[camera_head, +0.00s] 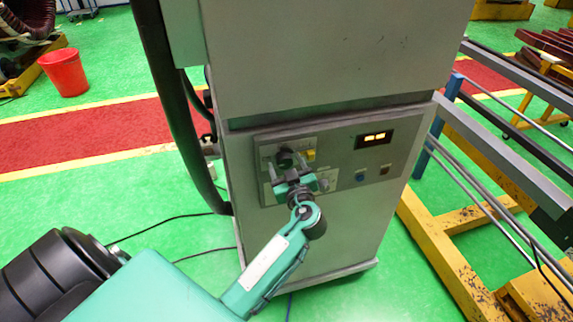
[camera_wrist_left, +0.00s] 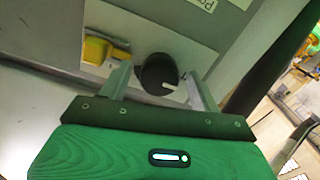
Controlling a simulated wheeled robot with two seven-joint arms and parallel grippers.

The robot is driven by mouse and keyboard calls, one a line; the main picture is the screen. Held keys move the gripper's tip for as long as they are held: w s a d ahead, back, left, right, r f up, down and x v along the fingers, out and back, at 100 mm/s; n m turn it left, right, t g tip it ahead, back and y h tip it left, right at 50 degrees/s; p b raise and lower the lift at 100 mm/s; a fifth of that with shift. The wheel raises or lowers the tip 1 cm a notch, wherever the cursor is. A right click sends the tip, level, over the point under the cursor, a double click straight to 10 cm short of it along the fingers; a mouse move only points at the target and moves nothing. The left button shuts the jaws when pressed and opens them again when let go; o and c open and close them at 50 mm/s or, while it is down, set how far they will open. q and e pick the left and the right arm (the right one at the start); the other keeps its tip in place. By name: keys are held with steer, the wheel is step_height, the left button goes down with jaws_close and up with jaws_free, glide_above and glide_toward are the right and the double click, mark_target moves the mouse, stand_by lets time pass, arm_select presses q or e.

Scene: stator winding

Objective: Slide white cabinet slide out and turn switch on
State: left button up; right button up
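The pale grey-white cabinet (camera_head: 330,45) stands upright, with a control panel (camera_head: 340,160) on its lower front. A round black knob switch (camera_head: 285,158) is at the panel's upper left; it also shows in the left wrist view (camera_wrist_left: 157,73) with a white mark on it. A yellow switch (camera_head: 310,155) sits beside it. My left gripper (camera_head: 287,170) is at the panel. In the left wrist view its open fingers (camera_wrist_left: 160,85) stand on either side of the black knob; contact cannot be told. My right gripper is not in view.
The panel has a lit display (camera_head: 375,138) and small buttons. A thick black hose (camera_head: 180,120) runs down the cabinet's left side. Yellow frames (camera_head: 440,255) with metal rails stand to the right. A red bucket (camera_head: 65,73) stands far left on the green floor.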

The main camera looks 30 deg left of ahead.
arm_select(q)
steer(key=c, duration=0.9)
